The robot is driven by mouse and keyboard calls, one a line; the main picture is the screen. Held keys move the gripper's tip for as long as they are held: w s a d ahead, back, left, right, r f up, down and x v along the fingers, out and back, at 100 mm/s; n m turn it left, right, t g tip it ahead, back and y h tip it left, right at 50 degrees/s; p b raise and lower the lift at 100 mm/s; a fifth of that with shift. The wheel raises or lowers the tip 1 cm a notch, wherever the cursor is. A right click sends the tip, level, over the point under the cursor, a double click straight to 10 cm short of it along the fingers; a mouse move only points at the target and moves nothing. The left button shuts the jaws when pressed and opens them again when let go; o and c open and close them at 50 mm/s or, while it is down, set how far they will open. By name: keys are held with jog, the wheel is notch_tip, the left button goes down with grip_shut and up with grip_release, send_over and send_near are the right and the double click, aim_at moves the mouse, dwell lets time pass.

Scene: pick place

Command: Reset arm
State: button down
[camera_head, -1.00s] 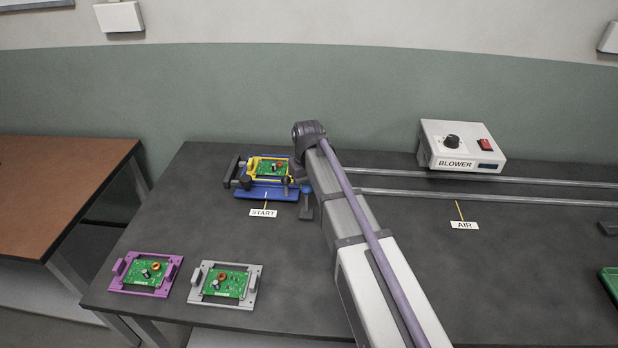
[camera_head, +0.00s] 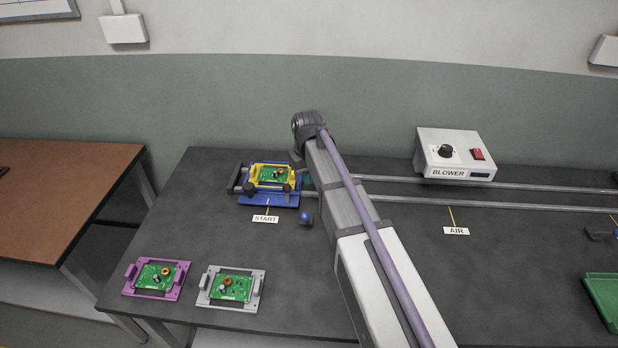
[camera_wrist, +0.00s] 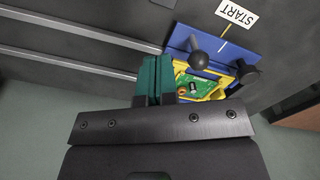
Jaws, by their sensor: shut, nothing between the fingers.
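My arm reaches across the table from the lower right in the head view, and its wrist hides most of my gripper there. In the wrist view the teal fingers of my gripper (camera_wrist: 153,80) are together with nothing between them. They are beside the blue START fixture (camera_head: 262,201), which also shows in the wrist view (camera_wrist: 183,39). A yellow carrier (camera_head: 258,186) with a green circuit board (camera_head: 270,175) sits on the fixture. The carrier also shows in the wrist view (camera_wrist: 212,92), partly hidden by my gripper.
Two rails (camera_head: 520,186) run right from the fixture, past a BLOWER box (camera_head: 455,150). A purple carrier (camera_head: 137,287) and a grey carrier (camera_head: 206,296), each with a board, lie at the front left. A green tray (camera_head: 604,300) is at the right edge.

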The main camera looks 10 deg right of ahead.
jog(key=shift+r, duration=0.55)
jog(key=shift+w, duration=0.1)
jog(key=s+d+m, duration=0.1)
jog(key=s+m, duration=0.1)
jog(key=s, duration=1.9)
jog(key=shift+s+d+m, duration=0.2)
jog(key=shift+d+m, duration=0.1)
